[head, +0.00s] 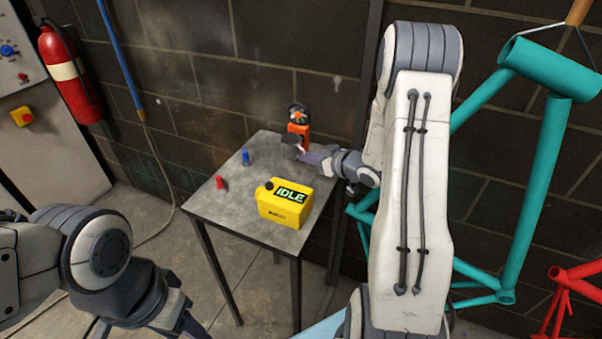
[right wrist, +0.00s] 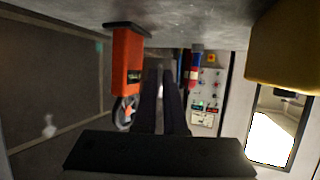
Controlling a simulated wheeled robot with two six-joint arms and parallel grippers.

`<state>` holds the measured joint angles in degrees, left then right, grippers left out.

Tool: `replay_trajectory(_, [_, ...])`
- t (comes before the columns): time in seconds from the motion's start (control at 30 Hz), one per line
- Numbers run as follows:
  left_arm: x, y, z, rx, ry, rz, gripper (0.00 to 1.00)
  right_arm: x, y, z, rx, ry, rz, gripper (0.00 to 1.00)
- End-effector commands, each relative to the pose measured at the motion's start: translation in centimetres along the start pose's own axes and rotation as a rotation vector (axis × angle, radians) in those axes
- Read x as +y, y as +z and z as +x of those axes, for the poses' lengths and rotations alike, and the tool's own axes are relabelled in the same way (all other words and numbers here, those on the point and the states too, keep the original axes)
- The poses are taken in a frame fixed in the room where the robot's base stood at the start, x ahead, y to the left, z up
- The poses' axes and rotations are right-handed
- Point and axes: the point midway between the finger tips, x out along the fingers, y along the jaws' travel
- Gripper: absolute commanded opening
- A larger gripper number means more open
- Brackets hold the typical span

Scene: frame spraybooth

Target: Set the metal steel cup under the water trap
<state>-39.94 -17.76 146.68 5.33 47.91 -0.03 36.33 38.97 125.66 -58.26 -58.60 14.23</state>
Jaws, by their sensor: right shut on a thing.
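My right gripper (head: 298,146) is over the back right of the small table, just in front of an orange device with a round dial (head: 299,126). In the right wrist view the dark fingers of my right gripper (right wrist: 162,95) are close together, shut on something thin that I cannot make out. The orange device (right wrist: 127,62) stands beside the fingers there. I cannot pick out the metal steel cup or the water trap in either view. My left arm is at the lower left of the head view; its gripper's fingertips are not clearly seen.
The grey table (head: 232,209) bears a yellow box marked IDLE (head: 285,205), a red piece (head: 221,183) and a blue piece (head: 245,157). A fire extinguisher (head: 70,75) and blue hose (head: 121,55) are at the left wall. A teal bicycle frame (head: 525,190) hangs at right.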

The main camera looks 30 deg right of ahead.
Motion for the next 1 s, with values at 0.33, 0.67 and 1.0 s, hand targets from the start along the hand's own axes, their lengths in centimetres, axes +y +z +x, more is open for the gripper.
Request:
replay_trajectory(0.33, [0.0, 0.0, -0.2, 0.000, 0.000, 0.000, 0.50, 0.1, 4.0, 1.6, 0.000, -0.001, 0.001, 0.00])
replay_trajectory(0.67, [0.0, 0.0, -0.1, 0.000, 0.000, 0.000, 0.50, 0.1, 4.5, 1.9, 0.002, 0.001, -0.002, 0.00])
replay_trajectory(1.0, [0.0, 0.0, 0.1, 0.000, 0.000, 0.000, 0.50, 0.1, 4.7, 2.0, 0.001, 0.000, -0.002, 0.38])
